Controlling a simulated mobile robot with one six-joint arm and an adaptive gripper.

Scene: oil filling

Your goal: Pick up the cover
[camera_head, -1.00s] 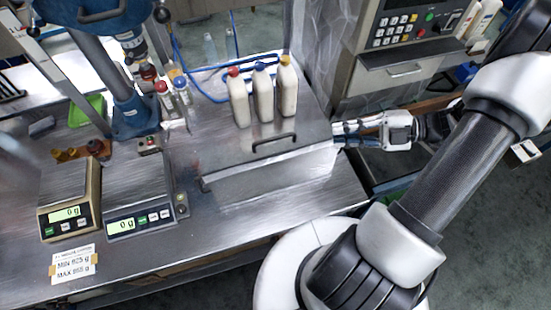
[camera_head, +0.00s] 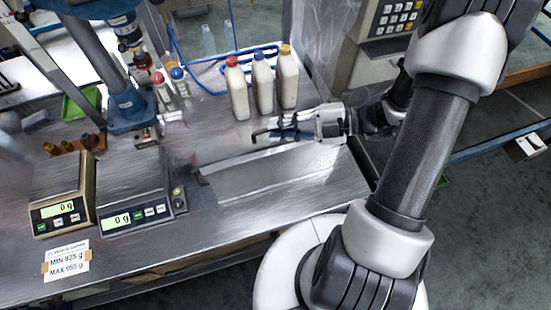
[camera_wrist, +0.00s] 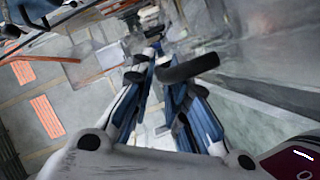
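The cover (camera_head: 238,157) is a flat grey metal lid on the bench with a dark bar handle (camera_head: 260,138) on top. In the head view my gripper (camera_head: 277,133) reaches in from the right, low over the cover, with its fingertips at the handle and hiding part of it. In the wrist view the black handle (camera_wrist: 190,67) shows at the fingertips, crossing in front of the right finger. The blue-and-grey fingers (camera_wrist: 160,75) stand apart with a gap between them. I cannot tell whether they touch the handle.
Several capped white bottles, one red-capped (camera_head: 237,90), stand just behind the cover. Two scales, one silver (camera_head: 132,195), stand to the left. A blue column stand (camera_head: 128,108) rises behind the scales. The bench front (camera_head: 190,240) is clear.

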